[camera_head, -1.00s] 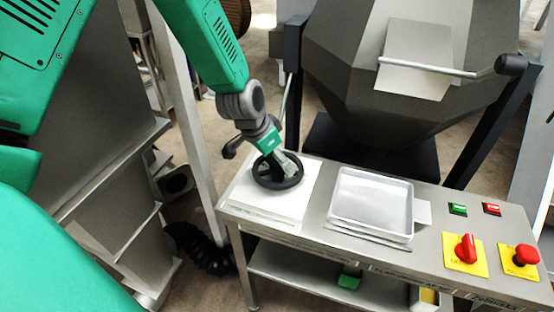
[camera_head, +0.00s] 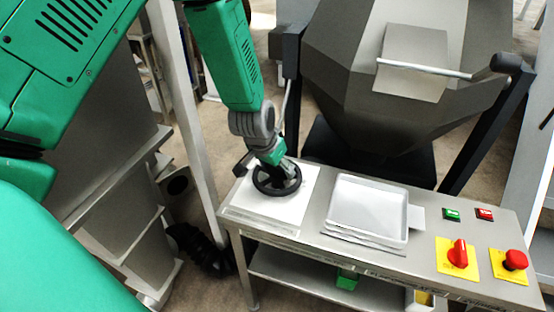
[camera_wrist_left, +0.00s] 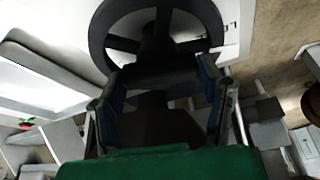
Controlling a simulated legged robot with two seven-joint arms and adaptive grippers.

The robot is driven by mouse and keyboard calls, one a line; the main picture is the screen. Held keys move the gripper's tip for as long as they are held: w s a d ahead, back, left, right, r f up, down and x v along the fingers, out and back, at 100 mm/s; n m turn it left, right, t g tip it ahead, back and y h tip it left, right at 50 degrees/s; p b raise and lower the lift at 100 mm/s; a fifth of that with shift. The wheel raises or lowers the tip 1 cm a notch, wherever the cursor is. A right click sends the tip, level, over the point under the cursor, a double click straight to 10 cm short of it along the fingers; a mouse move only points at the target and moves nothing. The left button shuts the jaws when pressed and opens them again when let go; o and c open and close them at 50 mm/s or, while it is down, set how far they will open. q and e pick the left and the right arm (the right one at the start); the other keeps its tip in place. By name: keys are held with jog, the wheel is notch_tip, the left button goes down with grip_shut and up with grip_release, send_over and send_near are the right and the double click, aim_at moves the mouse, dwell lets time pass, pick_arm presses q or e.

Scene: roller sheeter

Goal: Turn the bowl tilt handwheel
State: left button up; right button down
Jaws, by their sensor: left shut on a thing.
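The bowl tilt handwheel (camera_head: 264,189) is a black spoked wheel lying flat above a white plate at the left end of the steel table. My left gripper (camera_head: 276,172) comes down on it from above and is shut on a part of it; the exact grip point is dark and partly hidden. In the left wrist view the handwheel (camera_wrist_left: 113,25) fills the top middle, with its rim and spokes showing. The left gripper's fingers (camera_wrist_left: 163,95) stand on both sides of a dark part below the hub. My right gripper is not in view.
A stack of metal trays (camera_head: 366,207) lies right of the handwheel. Green and red buttons, a red knob (camera_head: 458,254) and a red stop button (camera_head: 515,260) sit at the right. The large grey faceted bowl (camera_head: 390,110) stands behind the table.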

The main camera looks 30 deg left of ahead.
pick_arm(q)
jog(key=o, duration=1.2)
jog(key=shift+s+r, duration=0.1)
jog(key=shift+r, duration=0.2)
jog(key=v, duration=1.1)
jog(key=shift+s, duration=0.1)
